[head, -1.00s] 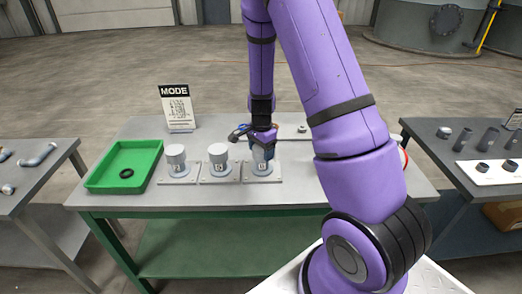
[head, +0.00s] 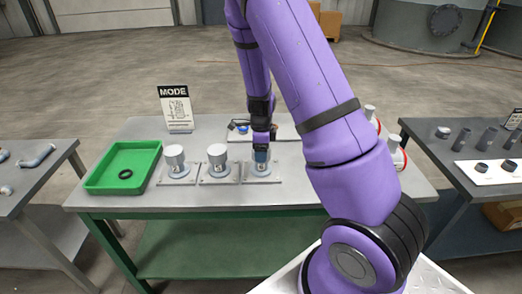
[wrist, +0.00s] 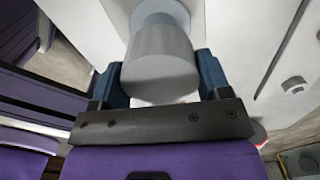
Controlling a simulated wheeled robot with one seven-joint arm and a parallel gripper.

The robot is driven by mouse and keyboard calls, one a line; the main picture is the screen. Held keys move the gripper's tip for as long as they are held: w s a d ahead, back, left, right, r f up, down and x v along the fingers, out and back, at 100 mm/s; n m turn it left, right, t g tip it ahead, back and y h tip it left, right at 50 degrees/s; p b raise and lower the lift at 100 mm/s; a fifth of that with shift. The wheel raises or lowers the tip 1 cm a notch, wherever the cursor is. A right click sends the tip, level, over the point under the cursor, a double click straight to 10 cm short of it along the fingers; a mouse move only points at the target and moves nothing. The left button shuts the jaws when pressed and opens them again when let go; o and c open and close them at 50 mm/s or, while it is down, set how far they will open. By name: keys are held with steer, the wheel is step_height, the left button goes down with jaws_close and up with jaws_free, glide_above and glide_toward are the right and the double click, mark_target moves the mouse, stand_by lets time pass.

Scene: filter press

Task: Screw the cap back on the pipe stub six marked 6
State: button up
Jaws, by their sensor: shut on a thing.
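Three pipe stubs on square base plates stand in a row on the grey table. My gripper (head: 261,155) points down over the rightmost one (head: 262,170), whose mark I cannot read now. In the wrist view, a grey cylindrical cap (wrist: 160,58) sits between the blue fingers, and my gripper is shut on it. The cap's seat on the stub is hidden, so I cannot tell how far it is threaded.
A green tray (head: 97,183) at the table's left holds a black ring (head: 125,174). A MODE sign (head: 175,108) stands behind the stubs. Fittings with red rings (head: 395,150) stand at the right, partly behind my arm. Side tables with pipe parts flank this table.

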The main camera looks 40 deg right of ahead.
steer(key=shift+s+a, duration=0.15)
steer(key=m, duration=0.3)
steer(key=shift+f+m, duration=0.1)
steer(key=shift+m, duration=0.2)
steer(key=shift+c, duration=0.6)
steer(key=shift+m, duration=0.8)
steer(key=c, duration=0.3)
steer(key=o, duration=1.4)
steer(key=shift+r, duration=0.25)
steer(key=shift+r, duration=0.35)
step_height(320, 180, up, 10)
